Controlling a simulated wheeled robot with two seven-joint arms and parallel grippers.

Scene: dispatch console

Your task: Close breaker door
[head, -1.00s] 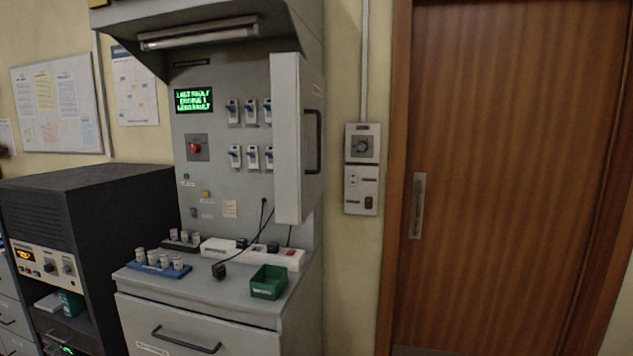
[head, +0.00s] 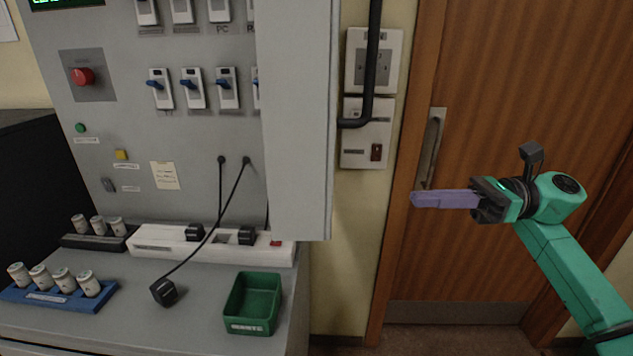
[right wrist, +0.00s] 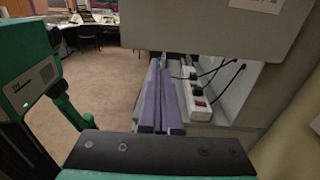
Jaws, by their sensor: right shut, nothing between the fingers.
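The breaker door (head: 297,120) is a tall grey panel standing open, swung out from the right side of the console. My right gripper (head: 415,199) has purple fingers that are shut and empty. In the right wrist view the closed fingers (right wrist: 160,95) point forward below a grey panel (right wrist: 215,35), which looks like the door. My left gripper is out of view.
The breakers (head: 194,88) sit on the console face left of the door. A green bin (head: 252,303), a white power strip (head: 160,241) and a blue rack (head: 50,294) stand on the console top. A wooden door (head: 480,90) is behind my right arm.

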